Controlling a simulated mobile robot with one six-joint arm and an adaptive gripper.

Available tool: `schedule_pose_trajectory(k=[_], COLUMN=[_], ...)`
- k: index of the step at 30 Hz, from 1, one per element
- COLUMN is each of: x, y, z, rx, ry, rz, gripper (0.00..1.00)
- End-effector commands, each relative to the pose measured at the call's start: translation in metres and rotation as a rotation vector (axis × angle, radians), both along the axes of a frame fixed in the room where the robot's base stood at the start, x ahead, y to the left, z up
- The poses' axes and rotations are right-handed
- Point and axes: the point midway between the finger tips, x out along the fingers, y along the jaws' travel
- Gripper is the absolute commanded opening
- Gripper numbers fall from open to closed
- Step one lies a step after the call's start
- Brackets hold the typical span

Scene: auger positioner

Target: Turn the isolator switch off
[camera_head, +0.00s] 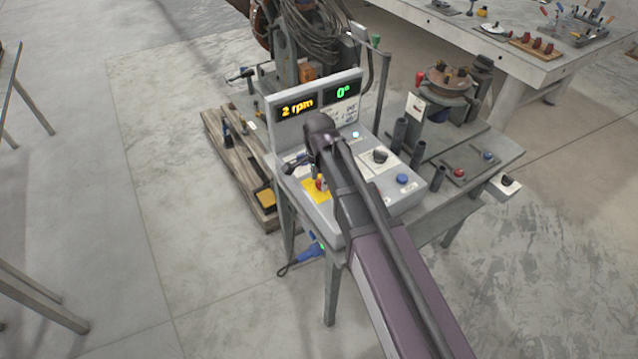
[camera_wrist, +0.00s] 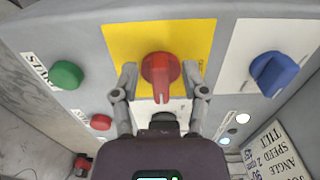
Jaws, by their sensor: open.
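The isolator switch (camera_wrist: 161,73) is a red rotary knob on a yellow plate (camera_wrist: 118,40), its handle pointing down in the wrist view. In the head view the yellow plate (camera_head: 314,193) is on the left part of the control panel, and my arm partly covers the area. My gripper (camera_wrist: 160,78) is open, with one finger on each side of the red knob. A visible gap lies between each finger and the knob, and I cannot tell how far in depth the fingertips are from the panel.
Around it in the wrist view are a green button (camera_wrist: 66,75) beside a START label, a red button (camera_wrist: 101,122), a blue knob (camera_wrist: 273,73) and a black knob (camera_wrist: 163,120). In the head view, the displays (camera_head: 297,106) read 2 rpm and 0°.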

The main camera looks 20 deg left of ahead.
Motion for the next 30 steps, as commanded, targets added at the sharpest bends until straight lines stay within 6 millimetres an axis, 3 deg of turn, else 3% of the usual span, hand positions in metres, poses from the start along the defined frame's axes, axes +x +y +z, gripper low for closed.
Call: schedule_pose_trajectory(k=[11, 17, 18, 30], x=[-0.0001, 0.0000, 0.0000, -0.0010], y=[0.0001, 0.0001, 0.0001, 0.0006], z=[-0.0016, -0.0016, -0.0016, -0.0017], rx=[0.000, 0.000, 0.000, 0.000], ry=[0.000, 0.000, 0.000, 0.000], rz=[0.000, 0.000, 0.000, 0.023], gripper=[0.57, 0.04, 0.00, 0.00])
